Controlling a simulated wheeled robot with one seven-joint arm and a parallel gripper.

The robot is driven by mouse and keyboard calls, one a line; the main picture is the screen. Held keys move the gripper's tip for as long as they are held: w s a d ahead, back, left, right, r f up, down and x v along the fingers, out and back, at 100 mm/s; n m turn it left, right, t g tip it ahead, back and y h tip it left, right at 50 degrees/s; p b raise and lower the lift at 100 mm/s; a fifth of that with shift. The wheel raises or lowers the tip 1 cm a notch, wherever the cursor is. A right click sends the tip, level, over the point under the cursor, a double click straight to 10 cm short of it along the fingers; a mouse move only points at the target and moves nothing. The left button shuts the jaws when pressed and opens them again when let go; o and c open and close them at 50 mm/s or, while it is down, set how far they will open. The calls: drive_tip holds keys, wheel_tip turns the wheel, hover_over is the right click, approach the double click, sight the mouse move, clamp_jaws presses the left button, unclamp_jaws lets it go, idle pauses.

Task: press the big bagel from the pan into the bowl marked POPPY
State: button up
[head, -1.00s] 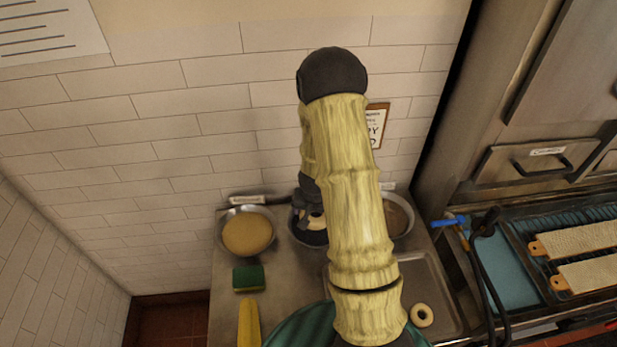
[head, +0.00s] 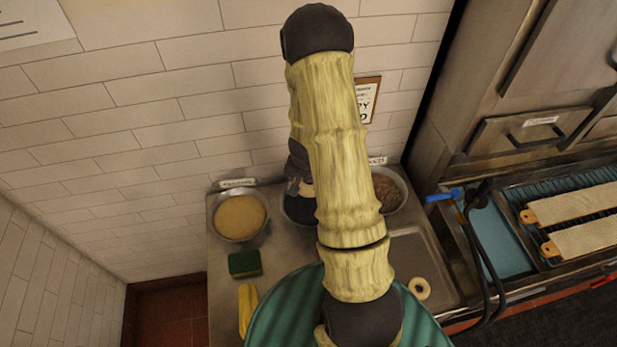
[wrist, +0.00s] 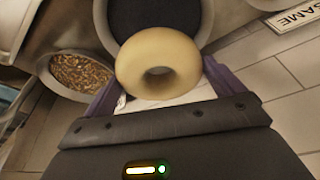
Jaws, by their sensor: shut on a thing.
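In the wrist view my gripper (wrist: 160,88) is shut on the big bagel (wrist: 185,62), a plain pale ring between its two purple fingers. Behind the bagel is a bowl with a near-black filling (wrist: 155,20); I cannot tell whether the bagel touches it. In the head view this middle bowl (head: 296,212) is mostly hidden behind my arm, as are my gripper and most of the bagel. No POPPY label on the bowl is readable. The pan (head: 437,262) is at the right of the counter.
A bowl of pale seeds (head: 240,217) stands left, with a SESAME label (wrist: 293,18). A bowl of brown seeds (head: 392,188) stands right. A small bagel (head: 420,288) lies in the pan. A green sponge (head: 245,264) is at front left. The tiled wall is close behind.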

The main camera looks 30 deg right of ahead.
wheel_tip(320, 180, down, 9)
drive_tip(key=b, duration=0.7)
drive_tip(key=shift+b, duration=0.3)
drive_tip(key=shift+f, duration=0.15)
drive_tip(key=shift+s, duration=0.15)
drive_tip(key=shift+f+b, duration=0.35)
drive_tip(key=shift+b, duration=0.1)
drive_tip(key=shift+r, duration=0.1)
idle(1.0)
wheel_tip(320, 180, up, 10)
drive_tip(key=p, duration=0.8)
drive_tip(key=shift+p, duration=0.4)
idle(0.4)
